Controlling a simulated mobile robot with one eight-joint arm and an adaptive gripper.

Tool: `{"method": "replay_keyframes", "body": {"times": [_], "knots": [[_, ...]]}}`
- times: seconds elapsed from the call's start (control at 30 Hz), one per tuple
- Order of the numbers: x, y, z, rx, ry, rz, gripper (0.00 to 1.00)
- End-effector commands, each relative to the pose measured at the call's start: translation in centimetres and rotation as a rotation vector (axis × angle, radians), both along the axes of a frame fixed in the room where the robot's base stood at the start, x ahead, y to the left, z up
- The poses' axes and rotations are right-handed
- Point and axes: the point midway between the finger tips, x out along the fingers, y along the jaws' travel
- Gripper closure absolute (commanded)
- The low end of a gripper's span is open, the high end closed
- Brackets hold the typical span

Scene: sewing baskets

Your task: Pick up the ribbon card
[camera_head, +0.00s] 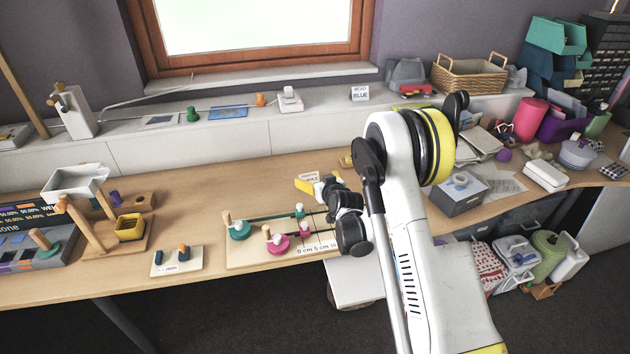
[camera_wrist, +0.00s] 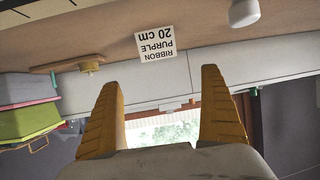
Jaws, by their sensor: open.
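The white ribbon card (camera_wrist: 156,45) shows upside down in the wrist view, with the print "RIBBON PURPLE 20 cm". It stands ahead of the fingertips, in line with the gap between them. My gripper (camera_wrist: 160,80) is open, with two yellow fingers wide apart and nothing between them. In the head view the card (camera_head: 309,177) is small and stands on the table just behind a yellow finger of my gripper (camera_head: 305,186). My wrist and arm cover the table to the right of it.
A measuring board (camera_head: 245,262) with teal and pink ribbon spools lies in front of my gripper. A small yellow bin (camera_head: 131,228) stands to the left. A grey box (camera_head: 458,194) stands right of my arm. A white ledge (camera_head: 215,143) runs behind the table. The table's left middle is clear.

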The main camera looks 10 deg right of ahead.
Motion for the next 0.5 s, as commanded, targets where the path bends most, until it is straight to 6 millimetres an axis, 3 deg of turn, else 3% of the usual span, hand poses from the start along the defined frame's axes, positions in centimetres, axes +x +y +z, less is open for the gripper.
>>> {"method": "replay_keyframes", "body": {"times": [0.3,0.5], "knots": [[3.9,0.3,-2.5,-0.001,-0.007,-0.001,0.07],[5.5,0.4,-3.1,0.0,-0.006,-0.001,0.07]]}}
